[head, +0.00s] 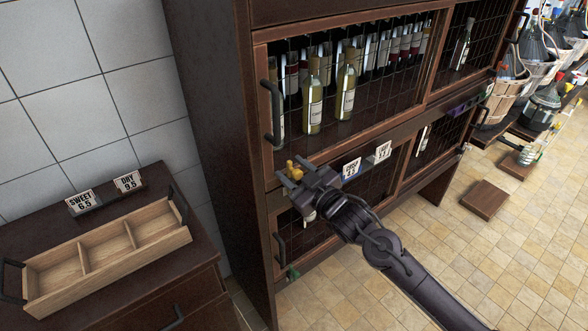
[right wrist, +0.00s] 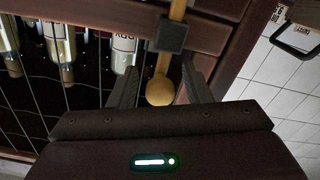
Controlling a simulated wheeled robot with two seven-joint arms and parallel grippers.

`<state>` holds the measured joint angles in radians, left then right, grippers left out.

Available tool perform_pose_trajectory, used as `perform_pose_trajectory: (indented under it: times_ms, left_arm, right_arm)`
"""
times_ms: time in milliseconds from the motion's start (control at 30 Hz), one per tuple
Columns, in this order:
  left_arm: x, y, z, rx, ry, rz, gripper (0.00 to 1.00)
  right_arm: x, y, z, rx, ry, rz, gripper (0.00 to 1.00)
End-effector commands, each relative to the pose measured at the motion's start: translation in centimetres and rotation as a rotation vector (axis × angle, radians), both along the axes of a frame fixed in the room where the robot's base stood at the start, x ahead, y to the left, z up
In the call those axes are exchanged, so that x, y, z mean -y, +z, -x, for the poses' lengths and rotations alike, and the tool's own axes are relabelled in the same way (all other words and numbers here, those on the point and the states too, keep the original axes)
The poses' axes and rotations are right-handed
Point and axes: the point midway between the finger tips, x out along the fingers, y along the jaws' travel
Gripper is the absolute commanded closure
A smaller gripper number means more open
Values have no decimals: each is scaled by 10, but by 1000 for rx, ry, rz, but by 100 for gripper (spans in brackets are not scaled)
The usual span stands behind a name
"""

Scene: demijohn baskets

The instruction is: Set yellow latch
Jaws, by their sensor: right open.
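The yellow latch (head: 293,170) sits on the wooden frame of the dark cabinet, between the upper and lower mesh doors. In the right wrist view its yellow bar runs through a dark square block, and its round knob (right wrist: 160,91) is at the near end. My right gripper (head: 289,177) is open at the latch. In the right wrist view the gripper's two fingers (right wrist: 158,88) stand on either side of the knob, with visible gaps. I cannot tell whether either finger touches it. My left gripper is not in view.
The upper mesh door (head: 269,112) has a dark handle, with bottles (head: 313,105) behind it. A green latch (head: 292,274) is lower down. A divided wooden tray (head: 105,250) stands on a dark chest at left. Demijohn baskets (head: 500,98) are at right; floor is open in front.

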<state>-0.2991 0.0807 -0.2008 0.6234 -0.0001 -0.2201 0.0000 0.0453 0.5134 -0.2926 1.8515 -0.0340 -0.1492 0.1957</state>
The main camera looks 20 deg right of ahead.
Motion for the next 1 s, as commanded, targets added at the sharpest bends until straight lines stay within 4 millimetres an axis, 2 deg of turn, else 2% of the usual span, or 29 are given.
perform_pose_trajectory:
  times_ms: [200,233,500,567,800,1000]
  left_arm:
    - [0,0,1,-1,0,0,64]
    - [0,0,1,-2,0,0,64]
    - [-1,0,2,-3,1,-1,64]
    - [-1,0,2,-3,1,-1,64]
    - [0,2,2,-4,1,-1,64]
    - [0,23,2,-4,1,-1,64]
  right_arm:
    - [0,-1,0,0,1,0,56]
    - [0,-1,0,0,1,0,58]
    - [0,0,0,0,0,0,94]
    - [0,0,0,0,0,0,100]
    - [0,2,0,0,0,1,100]
    - [0,28,0,0,-1,0,100]
